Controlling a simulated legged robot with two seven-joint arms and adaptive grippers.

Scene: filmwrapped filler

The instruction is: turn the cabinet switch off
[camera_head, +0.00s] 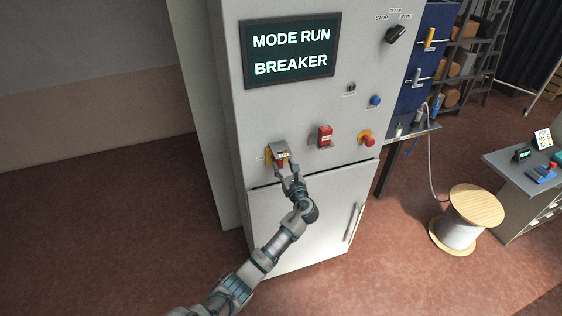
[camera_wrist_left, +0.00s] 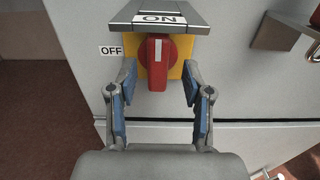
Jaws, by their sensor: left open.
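The grey cabinet (camera_head: 290,115) carries a red rotary switch (camera_wrist_left: 158,65) on a yellow plate (camera_wrist_left: 175,69), under a grey hood (camera_wrist_left: 158,28). The red handle stands upright, in line with the ON label (camera_wrist_left: 160,18) on the hood; the OFF label (camera_wrist_left: 110,50) is to its left. My left gripper (camera_head: 287,172) is open just below the hood, which hides most of the switch in the head view. In the left wrist view its two fingers (camera_wrist_left: 160,78) stand either side of the handle's lower end, with gaps visible. My right gripper is not in view.
The display (camera_head: 291,51) reads MODE RUN and BREAKER. A red guarded control (camera_head: 325,136), a red mushroom button (camera_head: 367,138), a blue button (camera_head: 375,100) and a black selector (camera_head: 396,34) are on the same panel. A cable spool (camera_head: 462,225) stands right; floor to the left is clear.

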